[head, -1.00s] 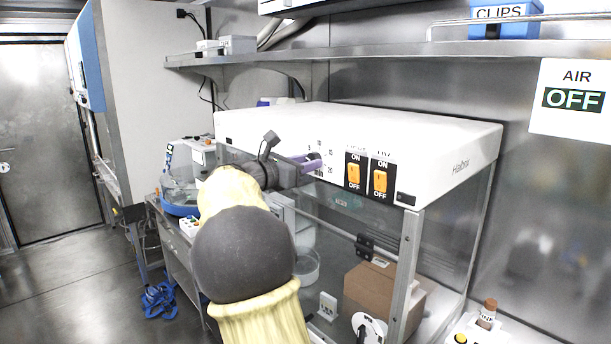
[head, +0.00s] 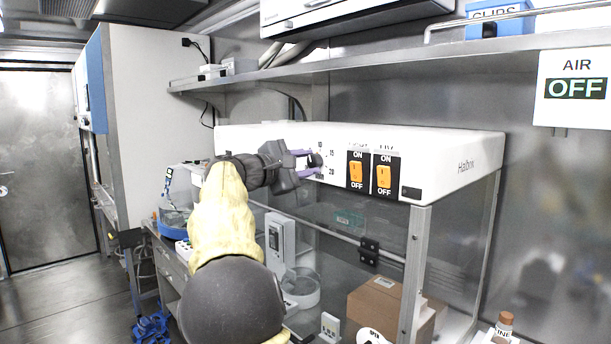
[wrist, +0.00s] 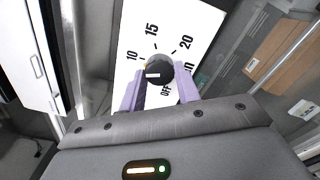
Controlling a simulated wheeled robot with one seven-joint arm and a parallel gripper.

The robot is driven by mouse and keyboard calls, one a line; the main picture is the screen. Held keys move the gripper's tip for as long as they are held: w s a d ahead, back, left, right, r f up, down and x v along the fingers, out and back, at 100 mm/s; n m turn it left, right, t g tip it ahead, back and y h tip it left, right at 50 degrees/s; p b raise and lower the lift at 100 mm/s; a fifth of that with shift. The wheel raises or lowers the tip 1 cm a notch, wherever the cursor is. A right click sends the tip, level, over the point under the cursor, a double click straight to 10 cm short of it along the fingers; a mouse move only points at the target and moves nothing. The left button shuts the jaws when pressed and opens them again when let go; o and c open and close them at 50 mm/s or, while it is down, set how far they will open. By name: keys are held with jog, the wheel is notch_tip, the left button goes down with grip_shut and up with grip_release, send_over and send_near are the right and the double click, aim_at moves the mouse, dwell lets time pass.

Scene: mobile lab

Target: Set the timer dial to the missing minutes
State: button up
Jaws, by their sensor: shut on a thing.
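The timer dial (head: 315,160) is a small dark round knob on the front of the white hood (head: 440,160). In the wrist view the dial (wrist: 158,70) sits on a white panel marked 10, 15, 20 and OFF. A white mark on it lies toward its left side, and a small orange patch shows beside it. My gripper (head: 306,164) reaches the dial from the left, its two purple fingers on either side. In the wrist view my gripper (wrist: 160,88) is shut on the dial; the fingers hide part of the scale.
Two orange rocker switches, left (head: 356,172) and right (head: 384,175), sit just right of the dial. A metal shelf (head: 400,62) runs above the hood. An "AIR OFF" sign (head: 574,112) hangs at the right. A cardboard box (head: 385,300) is below, behind the glass.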

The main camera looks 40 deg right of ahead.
jog(key=m+b, duration=0.1)
jog(key=m, duration=0.1)
jog(key=m+b, duration=0.2)
jog(key=shift+f+m, duration=0.2)
jog(key=shift+m, duration=0.1)
jog(key=m+b, duration=0.1)
jog(key=m, duration=0.2)
jog(key=shift+m+b, duration=0.35)
jog(key=shift+m, duration=0.05)
jog(key=m+b, duration=0.1)
jog(key=m, duration=0.2)
jog(key=shift+r+m, duration=0.1)
jog(key=shift+m, duration=0.2)
jog(key=shift+m+b, duration=0.7)
jog(key=shift+m, duration=1.2)
jog(key=o, duration=1)
jog(key=shift+r, duration=0.1)
jog(key=shift+a, duration=0.1)
